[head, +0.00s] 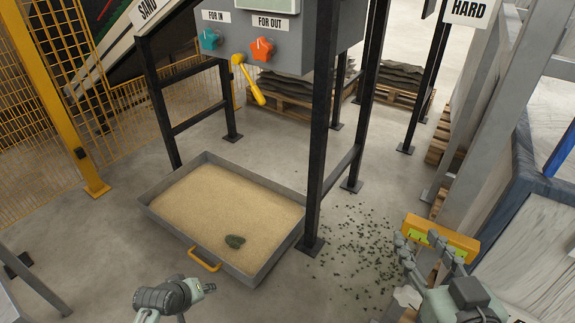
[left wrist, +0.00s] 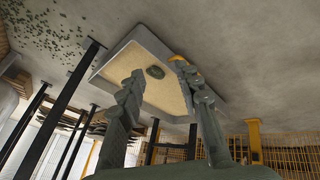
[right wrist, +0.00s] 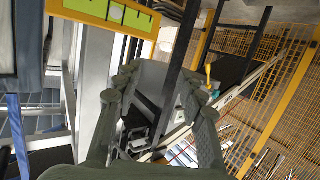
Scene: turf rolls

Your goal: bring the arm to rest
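My right gripper (head: 418,245) is at the lower right of the head view, in front of a yellow bar with green marks. In the right wrist view its two fingers (right wrist: 158,88) stand apart with nothing between them. My left gripper (head: 208,287) is at the bottom of the head view, just in front of the sand tray (head: 272,265). In the left wrist view its fingers (left wrist: 155,75) are spread and empty, with the tray behind them. The task names no other object.
Black legs (head: 318,150) carry a grey control box (head: 300,45) with a blue and an orange knob. The yellow bar (head: 455,240) is close to my right gripper. Dark crumbs (head: 350,240) litter the floor.

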